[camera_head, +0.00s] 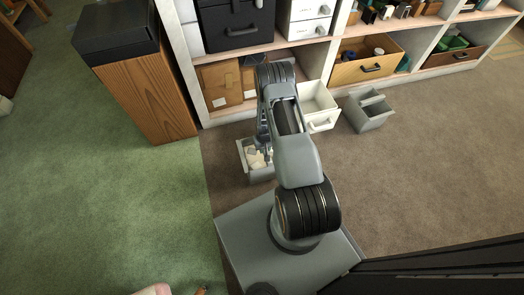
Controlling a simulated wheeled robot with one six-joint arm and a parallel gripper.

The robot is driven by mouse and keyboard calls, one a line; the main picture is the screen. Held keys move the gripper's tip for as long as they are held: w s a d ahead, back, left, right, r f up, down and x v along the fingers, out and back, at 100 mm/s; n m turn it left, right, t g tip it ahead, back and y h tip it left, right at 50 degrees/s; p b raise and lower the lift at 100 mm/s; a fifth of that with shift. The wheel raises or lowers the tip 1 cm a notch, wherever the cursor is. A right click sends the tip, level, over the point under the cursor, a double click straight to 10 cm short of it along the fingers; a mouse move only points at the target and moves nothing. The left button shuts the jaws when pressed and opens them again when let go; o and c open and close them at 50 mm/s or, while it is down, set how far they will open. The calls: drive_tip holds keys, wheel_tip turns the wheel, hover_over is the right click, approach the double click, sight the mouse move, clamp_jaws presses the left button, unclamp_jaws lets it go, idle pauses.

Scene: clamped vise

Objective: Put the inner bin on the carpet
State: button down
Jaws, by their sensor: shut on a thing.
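A small grey bin (263,176) with pale crumpled pieces in it is just left of my arm, over the brown floor covering. My gripper (264,150) points down at this bin's back right side and is shut on it. The arm partly hides the contact, and I cannot tell whether the bin touches the floor. Another grey bin (369,116), with a divided top, stands on the brown floor right of my arm. The green carpet (110,205) covers the left side. Which bin is the inner one is not clear.
A white drawer bin (319,108) stands by the shelf (338,52), behind my arm. A wooden cabinet (145,95) with a black box (115,32) on top is at the upper left. The green carpet is largely clear, as is the brown floor (440,150) at right.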

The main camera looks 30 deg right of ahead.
drive_tip(key=shift+w+f, duration=0.3)
drive_tip(key=shift+w+d+f+b, duration=0.15)
drive_tip(key=shift+w+f+b, duration=0.05)
drive_tip(key=shift+f+b, duration=0.25)
drive_tip(key=shift+w+f+b, duration=0.2)
drive_tip(key=shift+f+b, duration=0.8)
drive_tip(key=shift+f, duration=0.5)
drive_tip(key=shift+f, duration=0.15)
drive_tip(key=c, duration=0.9)
unclamp_jaws()
